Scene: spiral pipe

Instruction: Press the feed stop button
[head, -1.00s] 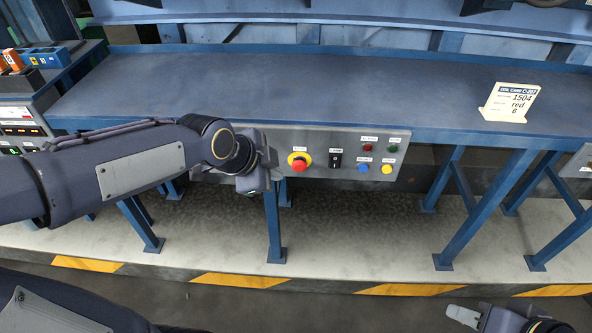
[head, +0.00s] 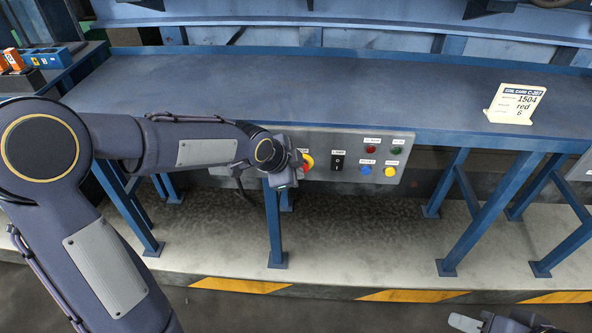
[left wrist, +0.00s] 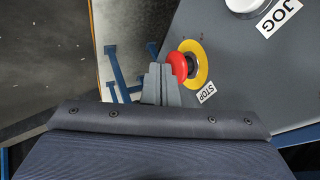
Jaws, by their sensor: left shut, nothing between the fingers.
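A red mushroom button on a yellow round plate (head: 308,162) sits on the grey control panel (head: 400,172) under the blue table's front edge. In the left wrist view the red button (left wrist: 177,66) has a STOP label beside it. My left gripper (head: 298,168) is shut and empty, right at this button and partly covering it in the head view. In the left wrist view its fingertips (left wrist: 158,72) overlap the button's near edge; I cannot tell whether they touch. My right gripper (head: 466,323) shows only partly at the bottom edge, away from the panel; its jaw state is unclear.
A black switch (head: 338,160) and small red, green, blue and yellow buttons sit to the right on the panel. A white button (left wrist: 243,4) labelled JOG shows in the left wrist view. A card (head: 514,104) stands on the otherwise clear blue table (head: 300,90).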

